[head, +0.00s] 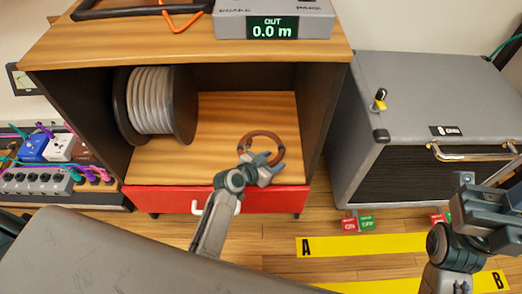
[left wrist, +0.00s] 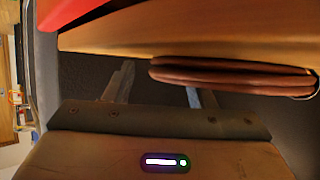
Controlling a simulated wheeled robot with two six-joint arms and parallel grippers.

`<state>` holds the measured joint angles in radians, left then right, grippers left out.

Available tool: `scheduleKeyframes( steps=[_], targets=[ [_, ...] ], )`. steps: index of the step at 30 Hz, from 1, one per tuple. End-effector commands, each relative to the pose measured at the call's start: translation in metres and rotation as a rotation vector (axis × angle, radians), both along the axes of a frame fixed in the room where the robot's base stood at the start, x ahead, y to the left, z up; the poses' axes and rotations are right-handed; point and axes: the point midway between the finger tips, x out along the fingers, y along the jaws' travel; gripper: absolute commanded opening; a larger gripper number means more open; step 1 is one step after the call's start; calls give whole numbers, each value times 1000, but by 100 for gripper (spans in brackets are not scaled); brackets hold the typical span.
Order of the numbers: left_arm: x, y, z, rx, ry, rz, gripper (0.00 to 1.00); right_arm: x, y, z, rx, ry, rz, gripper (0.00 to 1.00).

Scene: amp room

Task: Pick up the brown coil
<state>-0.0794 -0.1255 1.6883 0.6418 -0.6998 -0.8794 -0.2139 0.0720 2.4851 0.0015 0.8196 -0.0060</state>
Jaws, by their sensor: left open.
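The brown coil (head: 264,133) is a ring lying on the wooden shelf inside the open cabinet, near its front right. My left gripper (head: 262,167) is open at the coil's near side, over the shelf's front edge, and hides part of the ring. In the left wrist view the coil (left wrist: 235,75) shows edge-on against the shelf board, overlapping one finger of the gripper (left wrist: 157,82). I cannot tell whether they touch. My right gripper (head: 492,210) is at the far right, away from the coil, and its jaw opening is unclear.
A large grey cable reel (head: 152,100) stands on the shelf left of the coil. The cabinet side walls and top (head: 180,48) enclose the shelf, with a red drawer front (head: 265,200) below. A grey amp (head: 430,95) stands to the right. Yellow strips (head: 360,244) mark the floor.

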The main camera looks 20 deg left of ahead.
Motion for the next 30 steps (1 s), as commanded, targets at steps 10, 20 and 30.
scheduleKeyframes(
  steps=[10, 20, 30],
  targets=[
    [4, -2, -2, 0, 1, 0, 40, -1, 0, 1, 1, -5, 0, 0],
    [4, -2, -2, 0, -1, 1, 0, -1, 0, 1, 2, -6, 0, 0],
    [5, -3, 30, -1, -4, 0, 0, -2, 0, 13, 0, -3, 0, 0]
  ],
)
